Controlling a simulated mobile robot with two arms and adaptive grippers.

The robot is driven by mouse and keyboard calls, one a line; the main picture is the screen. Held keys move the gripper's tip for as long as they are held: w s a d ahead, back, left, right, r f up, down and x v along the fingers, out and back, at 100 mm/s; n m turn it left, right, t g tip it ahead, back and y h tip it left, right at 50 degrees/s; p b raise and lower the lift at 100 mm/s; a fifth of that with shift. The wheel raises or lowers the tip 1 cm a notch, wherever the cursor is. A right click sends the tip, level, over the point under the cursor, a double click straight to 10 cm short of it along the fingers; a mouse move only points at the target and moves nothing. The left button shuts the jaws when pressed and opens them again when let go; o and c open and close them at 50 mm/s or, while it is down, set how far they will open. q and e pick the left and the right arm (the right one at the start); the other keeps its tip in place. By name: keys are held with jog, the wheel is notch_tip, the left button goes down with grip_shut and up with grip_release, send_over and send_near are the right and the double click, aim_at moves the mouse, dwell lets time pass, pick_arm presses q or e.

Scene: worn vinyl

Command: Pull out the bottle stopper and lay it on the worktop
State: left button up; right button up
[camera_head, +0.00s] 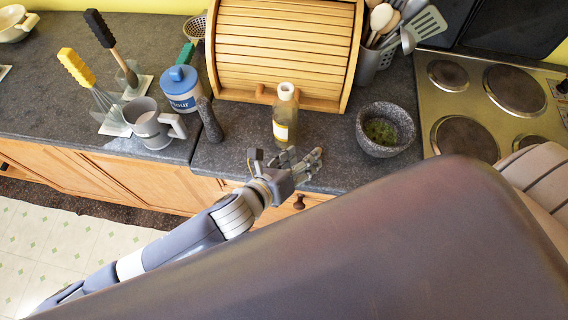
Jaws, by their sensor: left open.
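The bottle (284,118) stands upright on the dark worktop (327,150), in front of the wooden bread bin. It has clear glass, a pale yellow label and yellowish contents. The stopper (286,90) is a pale piece at the top of the bottle, seated in its neck. My left gripper (298,162) is open and empty, just in front of the bottle's base at the worktop's front edge. It looks lower than the stopper. Whether its fingers touch the bottle is hard to tell. My right gripper is not in view.
The stone mortar (385,130) with green herbs stands right of the bottle. The pestle (210,120), a grey mug (152,125) and a blue-lidded flour jar (181,88) are to the left. The bread bin (283,45) is behind, the hob (480,100) far right. Worktop between bottle and mortar is clear.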

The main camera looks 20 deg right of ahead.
pick_arm(q)
jog(key=v, duration=0.8)
jog(key=shift+s+a+r, duration=0.15)
jog(key=shift+a, duration=0.05)
